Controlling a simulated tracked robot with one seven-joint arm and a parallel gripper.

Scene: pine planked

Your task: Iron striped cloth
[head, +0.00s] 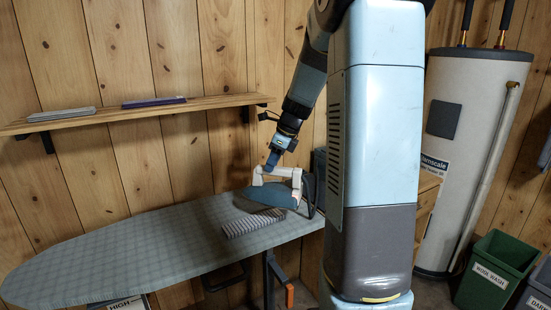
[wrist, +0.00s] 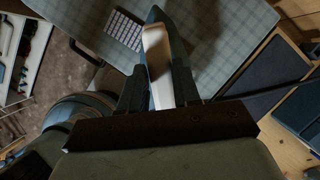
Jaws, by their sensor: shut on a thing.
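My gripper (head: 271,164) is shut on the pale handle of the iron (head: 275,193), near the right end of the ironing board (head: 120,248). The iron has a blue-grey body and its tip points left. The striped cloth (head: 252,223) lies on the board just in front of the iron, with narrow grey and light stripes. I cannot tell whether the iron touches the cloth or the board. In the wrist view, the iron's handle (wrist: 157,62) sits between my fingers, and the cloth (wrist: 123,30) lies to its left on the board.
A wall shelf (head: 150,112) above the board carries two flat folded cloths. A grey upright piece (head: 309,192) stands behind the iron. A tall white tank (head: 470,140) and a green bin (head: 495,272) are at the right. The board's left part is clear.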

